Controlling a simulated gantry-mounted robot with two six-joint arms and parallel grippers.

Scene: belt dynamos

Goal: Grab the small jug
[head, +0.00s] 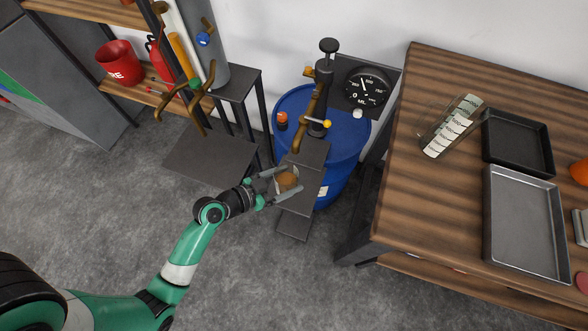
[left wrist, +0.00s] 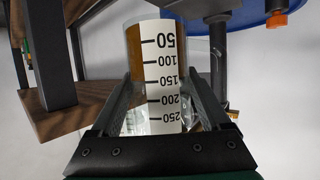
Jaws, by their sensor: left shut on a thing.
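The small jug (head: 288,180) is a clear measuring cup with brown liquid in it, in front of the blue barrel. In the left wrist view the small jug (left wrist: 160,75) shows a white scale strip marked 50 to 250. My left gripper (head: 280,187) is shut on it, with one finger on each side. I cannot tell whether the jug still touches the narrow stand (head: 299,199) under it. My right gripper is out of view.
The blue barrel (head: 347,140) carries a pump (head: 323,95) with a brass pipe, close behind the jug. A round gauge (head: 367,89) is behind it. The wooden table (head: 420,200) at the right holds a dark tray (head: 518,142) and a grey tray (head: 527,222). The floor at front is clear.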

